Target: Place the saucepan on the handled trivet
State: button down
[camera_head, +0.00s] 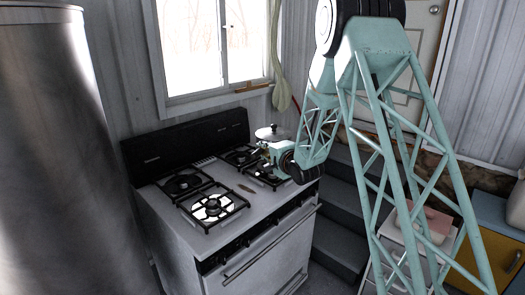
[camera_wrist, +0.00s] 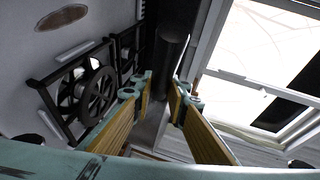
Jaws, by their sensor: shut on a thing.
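The saucepan (camera_head: 271,133), with a pale metal lid and a dark knob, shows at the back right of the stove in the head view. My gripper (camera_head: 270,152) is at its near side and partly covers it. In the wrist view my gripper (camera_wrist: 160,92) has its two yellow-padded fingers on either side of a dark bar (camera_wrist: 172,48), which looks like the saucepan's handle. The pan's body is not clear there. I cannot tell whether the pan touches the burner grate. I cannot make out the handled trivet for certain in either view.
The white stove (camera_head: 212,228) has black burner grates (camera_head: 183,186) and a dark backguard. A small brown oval piece (camera_head: 247,188) lies between the burners. The window is behind, a large metal cylinder (camera_head: 45,150) at left, and dark steps (camera_head: 345,205) at right.

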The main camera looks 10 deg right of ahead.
notch_tip(320, 180, down, 6)
jog(key=b, duration=0.2)
dwell(1.0)
jog(key=shift+f, duration=0.25)
dwell(0.6)
jog(key=c, duration=2.5)
grip_release()
jog(key=shift+o, duration=0.2)
jog(key=shift+f, duration=0.15)
jog(key=v, duration=1.2)
